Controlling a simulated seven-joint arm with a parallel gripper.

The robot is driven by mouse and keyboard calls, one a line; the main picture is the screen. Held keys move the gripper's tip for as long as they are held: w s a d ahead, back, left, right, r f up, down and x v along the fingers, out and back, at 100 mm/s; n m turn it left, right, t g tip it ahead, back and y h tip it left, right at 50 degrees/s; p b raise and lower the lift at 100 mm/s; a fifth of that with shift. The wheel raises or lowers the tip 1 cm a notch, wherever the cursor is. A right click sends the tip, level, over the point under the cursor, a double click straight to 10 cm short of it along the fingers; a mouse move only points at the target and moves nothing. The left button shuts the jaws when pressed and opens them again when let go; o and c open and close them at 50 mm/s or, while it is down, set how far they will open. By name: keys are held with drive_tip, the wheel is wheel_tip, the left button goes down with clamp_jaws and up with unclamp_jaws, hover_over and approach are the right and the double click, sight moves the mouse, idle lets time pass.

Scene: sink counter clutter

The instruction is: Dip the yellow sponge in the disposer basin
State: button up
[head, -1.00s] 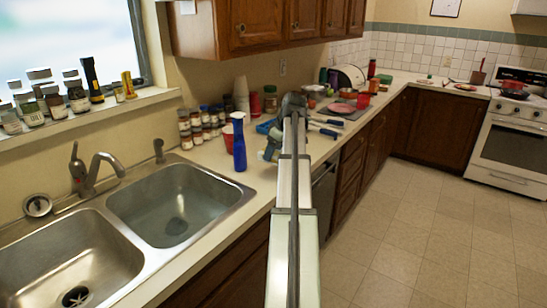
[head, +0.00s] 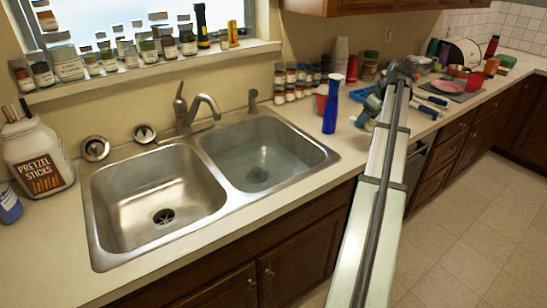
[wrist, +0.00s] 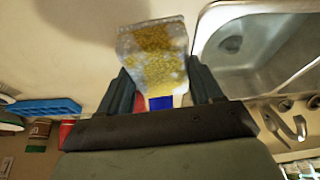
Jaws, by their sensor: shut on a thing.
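In the wrist view, a worn yellow-and-grey sponge (wrist: 155,55) is held between the two dark fingers of my gripper (wrist: 162,80). My gripper (head: 366,116) is above the counter, right of the blue bottle, in the head view; the sponge is not clearly seen there. The disposer basin (head: 125,195) is the left basin of the double sink, with a dark drain (head: 164,216) in its floor. The right basin (head: 285,150) lies between it and my gripper and seems to hold water. A basin corner (wrist: 260,45) shows at upper right in the wrist view.
The blue bottle (head: 331,108) and a red cup (head: 321,100) stand right of the sink. The faucet (head: 200,108) rises behind the basins. A pretzel jar (head: 38,158) stands at far left. Spice jars line the windowsill (head: 150,70). The front counter strip is clear.

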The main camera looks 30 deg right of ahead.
idle(0.4)
drive_tip(key=w+a+f+n+y, duration=0.1)
drive_tip(key=w+a+f+n, duration=0.2)
drive_tip(key=w+a, duration=0.8)
drive_tip(key=w+a+f+n+y, duration=0.1)
drive_tip(key=w+a+f+n, duration=0.1)
drive_tip(key=w+a, duration=0.85)
drive_tip(key=shift+n+g+y, duration=0.3)
drive_tip(key=shift+n+g, duration=0.1)
drive_tip(key=shift+n, duration=0.5)
drive_tip(key=shift+s+a+f, duration=0.3)
drive_tip(key=shift+f, duration=3.25)
drive_tip(key=shift+s+a+f, duration=0.3)
drive_tip(key=shift+s+f, duration=0.05)
drive_tip(key=shift+f, duration=3.25)
drive_tip(key=shift+s+a+f, duration=0.3)
drive_tip(key=shift+f, duration=3.25)
drive_tip(key=shift+s, duration=0.1)
drive_tip(key=shift+s+a, duration=0.25)
drive_tip(key=shift+s, duration=0.2)
